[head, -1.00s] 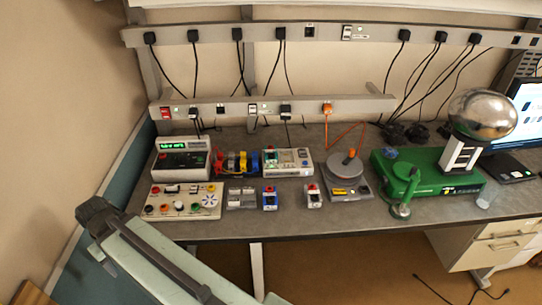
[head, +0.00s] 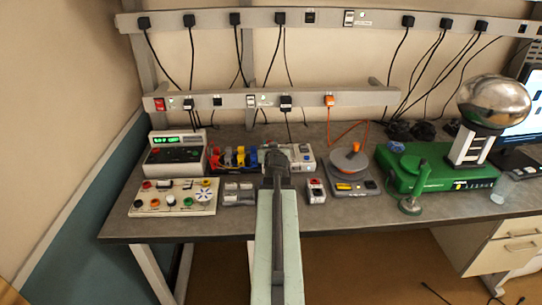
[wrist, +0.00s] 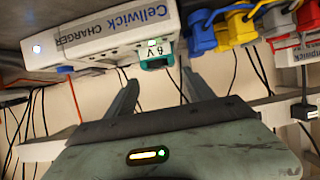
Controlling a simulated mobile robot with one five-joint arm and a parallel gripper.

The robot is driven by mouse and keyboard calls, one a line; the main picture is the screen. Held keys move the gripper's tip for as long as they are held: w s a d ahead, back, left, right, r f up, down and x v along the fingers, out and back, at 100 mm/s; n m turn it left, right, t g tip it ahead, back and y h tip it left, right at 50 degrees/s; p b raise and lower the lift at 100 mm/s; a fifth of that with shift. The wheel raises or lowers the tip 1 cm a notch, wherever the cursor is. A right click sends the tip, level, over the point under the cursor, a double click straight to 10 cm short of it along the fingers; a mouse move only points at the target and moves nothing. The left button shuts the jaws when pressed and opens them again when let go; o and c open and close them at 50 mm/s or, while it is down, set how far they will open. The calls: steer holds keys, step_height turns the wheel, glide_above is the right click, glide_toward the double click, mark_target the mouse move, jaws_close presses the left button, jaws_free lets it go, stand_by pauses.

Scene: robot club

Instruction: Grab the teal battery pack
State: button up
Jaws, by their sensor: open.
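In the wrist view, the teal battery pack (wrist: 155,62), marked 6 V, sits at the edge of a white charger (wrist: 115,38) labelled Cellwick CHARGER. My gripper (wrist: 160,82) is open, its two fingers spread on either side of the pack's line and apart from it, with nothing between them. In the head view, my gripper (head: 276,158) is over the front of the charger (head: 297,152) on the bench and hides part of it. The pack is hidden there behind my gripper.
Coloured plugs or clips (head: 233,160) stand close left of the charger; the wrist view shows them at right (wrist: 235,30). A red-buttoned module (head: 315,190) and a grey turntable device (head: 350,172) lie to the right. A power rail (head: 230,99) runs behind.

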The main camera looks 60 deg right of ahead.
steer(key=shift+s+d, duration=0.15)
steer(key=b+x, duration=0.3)
steer(key=x, duration=0.5)
steer(key=shift+a+f, duration=0.15)
steer(key=shift+a, duration=0.2)
jaws_close()
